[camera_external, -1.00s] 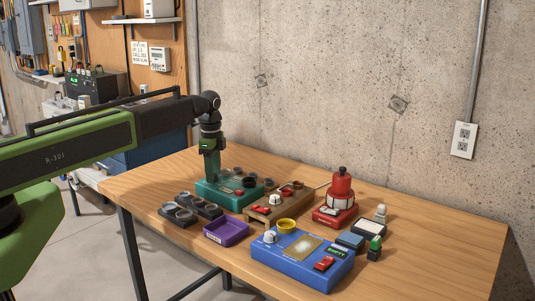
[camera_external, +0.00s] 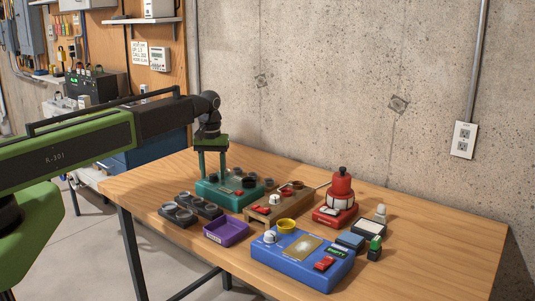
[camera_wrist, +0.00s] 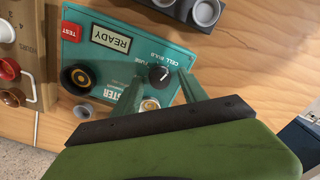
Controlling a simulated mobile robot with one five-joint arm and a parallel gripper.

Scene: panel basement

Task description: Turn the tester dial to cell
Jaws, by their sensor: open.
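The teal tester (camera_external: 215,193) sits on the table at its back left. In the wrist view its teal face (camera_wrist: 100,60) carries a green-lit READY display (camera_wrist: 110,40), a red TEST button (camera_wrist: 71,32) and the black dial (camera_wrist: 159,76). The dial has a white pointer line; CELL, BULB and FUSE are printed close by, but which label it points at I cannot tell. My gripper (camera_external: 212,176) is open above the tester, fingers pointing down. In the wrist view its two green fingers (camera_wrist: 160,85) lie on either side of the dial; contact is unclear.
A wooden block with knobs (camera_external: 276,206) stands right of the tester. The dark cup tray (camera_external: 190,208), purple tray (camera_external: 226,230) and blue console (camera_external: 300,262) are in front. A red lantern-like device (camera_external: 340,190) stands farther right. The table's right end is clear.

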